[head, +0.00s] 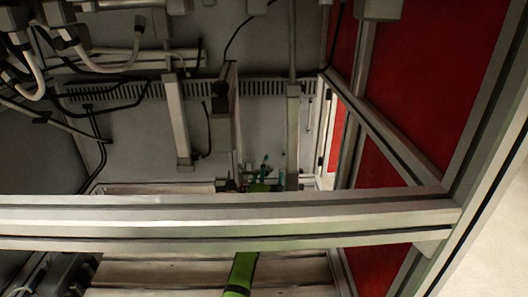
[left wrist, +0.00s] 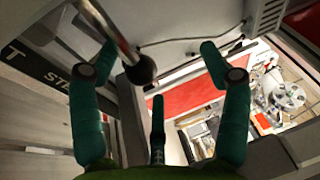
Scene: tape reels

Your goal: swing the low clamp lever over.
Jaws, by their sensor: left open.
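The clamp lever (left wrist: 109,27) shows in the left wrist view as a pale metal rod with a black ball knob (left wrist: 141,71) at its end. It slants down from the top left. My left gripper (left wrist: 157,60) has its teal fingers spread wide. The knob appears between them in the picture, nearer the left finger, and no grip on it shows. In the head view my left gripper (head: 269,172) is small, beyond a metal beam that hides part of my green arm. I cannot make out the lever there. My right gripper is in neither view.
The wide metal beam (head: 150,215) crosses the head view in front of my arm. Upright posts (head: 292,135) and a hanging bar (head: 222,120) stand close to the gripper. Red panels (head: 395,100) close the right side. Cables and pipes (head: 110,60) crowd the upper left.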

